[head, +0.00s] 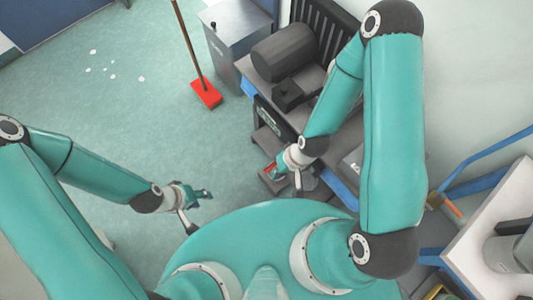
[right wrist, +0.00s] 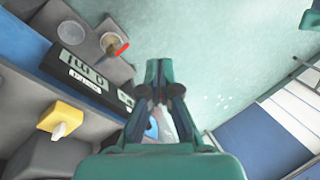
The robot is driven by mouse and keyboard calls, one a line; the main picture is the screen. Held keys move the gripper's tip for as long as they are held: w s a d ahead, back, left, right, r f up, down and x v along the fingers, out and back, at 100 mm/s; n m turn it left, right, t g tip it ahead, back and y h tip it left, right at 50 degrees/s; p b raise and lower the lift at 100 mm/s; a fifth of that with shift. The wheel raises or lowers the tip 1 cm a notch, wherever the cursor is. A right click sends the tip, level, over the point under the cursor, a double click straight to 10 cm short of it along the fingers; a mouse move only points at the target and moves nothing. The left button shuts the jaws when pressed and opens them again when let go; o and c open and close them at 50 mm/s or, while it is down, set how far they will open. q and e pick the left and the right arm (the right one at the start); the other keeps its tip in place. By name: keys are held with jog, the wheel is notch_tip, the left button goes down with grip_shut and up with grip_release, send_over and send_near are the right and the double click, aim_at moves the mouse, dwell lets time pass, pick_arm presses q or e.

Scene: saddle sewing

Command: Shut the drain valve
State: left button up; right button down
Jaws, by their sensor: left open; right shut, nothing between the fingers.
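In the right wrist view, a round brownish fitting (right wrist: 109,42) with a short red lever (right wrist: 121,50) sits on a grey ledge; I take it for the drain valve. My right gripper (right wrist: 163,70) is shut and empty, to the right of the lever and apart from it in the picture. In the head view, a red bit, probably the same lever (head: 270,170), shows right by my right gripper (head: 279,167), which partly hides the spot. My left gripper (head: 198,193) is open and empty over the floor, away from the valve.
A black display panel (right wrist: 83,66) and a yellow block (right wrist: 60,119) are left of my right gripper. A grey motor (head: 285,52) stands on the bench. A red broom head (head: 206,93) and white scraps (head: 110,65) are on the floor. The floor at left is mostly clear.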

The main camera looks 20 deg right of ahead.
aim_at(272, 167)
jog(key=w+f+n+g+h+b, duration=0.25)
jog(key=w+f+b, duration=0.95)
jog(key=f+b, duration=0.7)
jog(key=w+f+n+g+h+b, duration=0.1)
jog(key=w+f+n+h+b, duration=0.25)
jog(key=w+f+b, duration=1.5)
jog(key=s+d+f+b, duration=0.1)
jog(key=s+f+b, duration=0.1)
jog(key=s, duration=0.4)
jog(key=s+d+f+b, duration=0.1)
jog(key=s+f+b, duration=0.2)
jog(key=s+b, duration=0.2)
jog(key=shift+s+d+f+y, duration=0.15)
jog(key=shift+s+y, duration=0.25)
jog(key=shift+s, duration=0.15)
jog(key=shift+d, duration=0.1)
